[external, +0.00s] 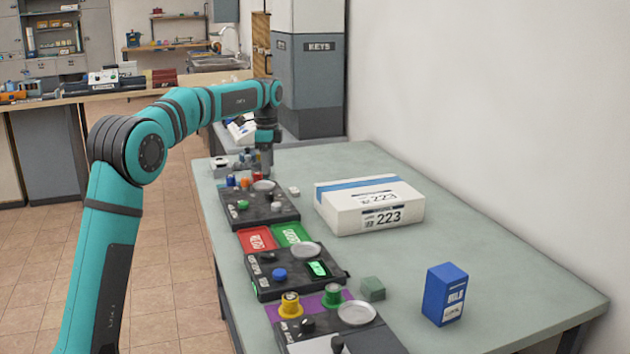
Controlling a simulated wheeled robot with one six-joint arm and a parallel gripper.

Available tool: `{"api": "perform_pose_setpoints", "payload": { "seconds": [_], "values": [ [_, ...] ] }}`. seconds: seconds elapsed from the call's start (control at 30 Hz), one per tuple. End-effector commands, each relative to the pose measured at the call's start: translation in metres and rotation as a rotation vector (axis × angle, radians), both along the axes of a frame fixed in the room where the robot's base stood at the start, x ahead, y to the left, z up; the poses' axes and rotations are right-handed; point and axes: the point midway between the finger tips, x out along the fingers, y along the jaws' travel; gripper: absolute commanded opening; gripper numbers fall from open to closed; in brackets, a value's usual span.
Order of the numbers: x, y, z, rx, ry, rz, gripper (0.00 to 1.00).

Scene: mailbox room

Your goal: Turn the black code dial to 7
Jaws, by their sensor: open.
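My gripper (266,158) points down at the far end of the grey-green table, just behind the farthest black panel (262,208). Its jaws are small in the picture; they look open and empty. That panel carries a green button, a round metal dish and small knobs. I cannot make out a numbered code dial for sure. A small black knob (308,325) stands on the nearest panel, close to the bottom edge of the picture; any digits on it are too small to read. The parts right around my gripper are crowded and partly hidden.
A middle panel (284,286) has a blue knob and a lit green display. Red (257,240) and green (291,234) trays lie behind it. A white box marked 223 (369,207) and a blue carton (446,293) stand to the right. The table's right front is clear.

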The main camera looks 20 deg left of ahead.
Motion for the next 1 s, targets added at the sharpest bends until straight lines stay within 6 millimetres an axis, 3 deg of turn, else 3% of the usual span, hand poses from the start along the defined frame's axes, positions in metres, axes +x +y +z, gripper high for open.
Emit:
{"api": "perform_pose_setpoints", "payload": {
  "seconds": [0.2,0.43,0.63,1.0],
  "values": [
    [0.001,0.000,0.043,0.000,-0.001,0.000,0.49],
    [0.001,0.001,0.075,0.000,-0.001,0.000,0.49],
    [0.000,0.000,0.085,0.000,0.001,0.000,0.49],
    [0.000,0.000,0.085,0.000,0.001,0.000,0.49]
  ]
}}
